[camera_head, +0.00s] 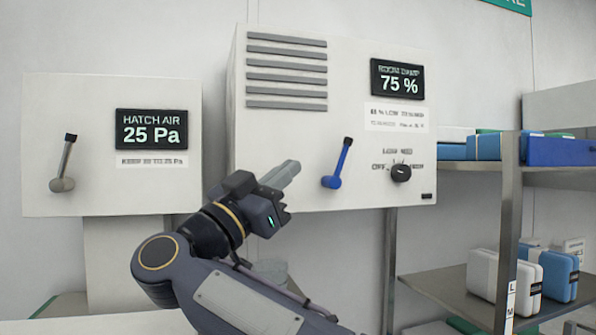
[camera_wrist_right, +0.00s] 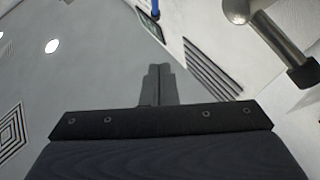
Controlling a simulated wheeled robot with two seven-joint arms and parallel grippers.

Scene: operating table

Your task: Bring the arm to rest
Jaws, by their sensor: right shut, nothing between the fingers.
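My right arm rises from the bottom middle of the head view. Its gripper (camera_head: 288,172) is shut and empty, in front of the lower left part of the large white wall unit (camera_head: 290,135). In the right wrist view the shut fingers (camera_wrist_right: 159,82) point away from the camera with nothing between them. The gripper is left of the blue lever (camera_head: 338,165) and appears apart from it. My left gripper is in neither view.
A smaller white box (camera_head: 90,105) reading "HATCH AIR 25 Pa" has a grey lever (camera_head: 64,165). The large unit's display (camera_head: 398,80) reads 75 %, with a black knob (camera_head: 401,173) below. A metal shelf (camera_head: 455,290) with blue and white cases stands right.

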